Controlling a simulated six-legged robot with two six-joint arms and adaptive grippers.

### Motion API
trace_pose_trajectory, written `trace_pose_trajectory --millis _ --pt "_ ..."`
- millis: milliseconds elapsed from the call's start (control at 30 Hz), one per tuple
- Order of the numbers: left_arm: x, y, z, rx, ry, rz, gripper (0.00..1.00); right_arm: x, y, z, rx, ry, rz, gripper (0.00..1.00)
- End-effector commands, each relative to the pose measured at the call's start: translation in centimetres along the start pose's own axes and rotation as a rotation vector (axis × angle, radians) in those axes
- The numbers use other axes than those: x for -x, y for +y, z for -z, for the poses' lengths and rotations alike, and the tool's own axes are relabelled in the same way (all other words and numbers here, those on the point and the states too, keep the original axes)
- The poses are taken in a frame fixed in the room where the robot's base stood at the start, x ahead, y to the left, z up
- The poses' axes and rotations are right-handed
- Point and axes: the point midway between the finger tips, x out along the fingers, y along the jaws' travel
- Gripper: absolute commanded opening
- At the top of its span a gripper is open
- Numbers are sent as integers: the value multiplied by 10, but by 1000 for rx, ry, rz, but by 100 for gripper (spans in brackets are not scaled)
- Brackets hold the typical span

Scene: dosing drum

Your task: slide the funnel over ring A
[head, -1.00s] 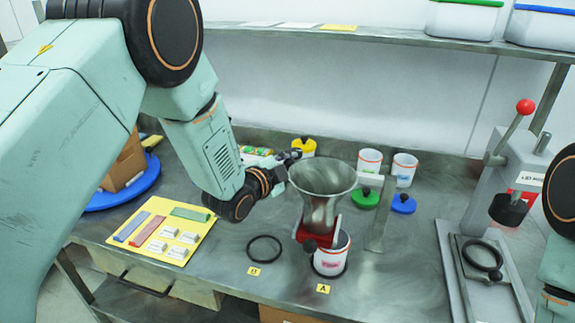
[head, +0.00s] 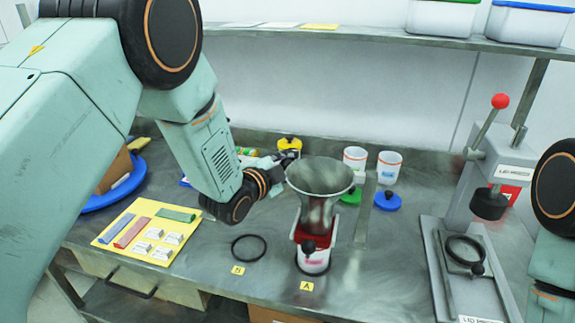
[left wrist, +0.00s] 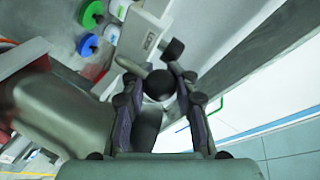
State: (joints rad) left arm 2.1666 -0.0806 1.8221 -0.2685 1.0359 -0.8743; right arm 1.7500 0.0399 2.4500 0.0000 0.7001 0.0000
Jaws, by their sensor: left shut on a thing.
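The grey metal funnel (head: 319,178) sits upright in a red carriage (head: 322,236) with a dark knob at its front. Carriage and funnel stand above the white cup (head: 314,264), which rests at the dark ring by the yellow A label (head: 306,286). The carriage covers the cup's mouth, so I cannot tell exact centring. My left gripper (head: 281,160) is behind and left of the funnel, its tips partly hidden. In the left wrist view its fingers close on a black knob (left wrist: 159,84), beside the grey funnel (left wrist: 62,115). My right gripper is out of view.
An empty black ring B (head: 249,248) lies left of the cup. A grey upright (head: 363,215) stands right of the funnel. White cups (head: 389,167) and a blue lid (head: 388,201) stand behind. A lever press (head: 490,185) is at right, a yellow card (head: 120,235) at left.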

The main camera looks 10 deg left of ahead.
Motion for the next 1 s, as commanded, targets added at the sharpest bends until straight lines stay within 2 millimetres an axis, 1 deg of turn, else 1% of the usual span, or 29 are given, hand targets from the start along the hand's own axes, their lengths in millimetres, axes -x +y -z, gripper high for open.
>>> trace_pose_trajectory --millis 33,67,100,367,400,667,767,867,1000 --pt "2 9 -3 -1 -7 -20 0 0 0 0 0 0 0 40" --pt "2 9 -2 -1 -7 -20 0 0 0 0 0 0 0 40" --pt "2 9 -2 -1 -7 -20 28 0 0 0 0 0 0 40" --pt "1 7 0 0 -5 -13 50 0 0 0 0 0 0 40" --pt "1 6 0 0 -5 -12 52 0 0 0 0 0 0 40" --pt "1 4 1 0 -3 -6 52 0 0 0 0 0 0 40" --pt "5 3 1 0 -3 -5 52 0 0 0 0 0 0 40" --pt "16 3 0 0 -4 -7 52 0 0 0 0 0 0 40" --pt "39 3 0 2 -4 -6 52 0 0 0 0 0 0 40"
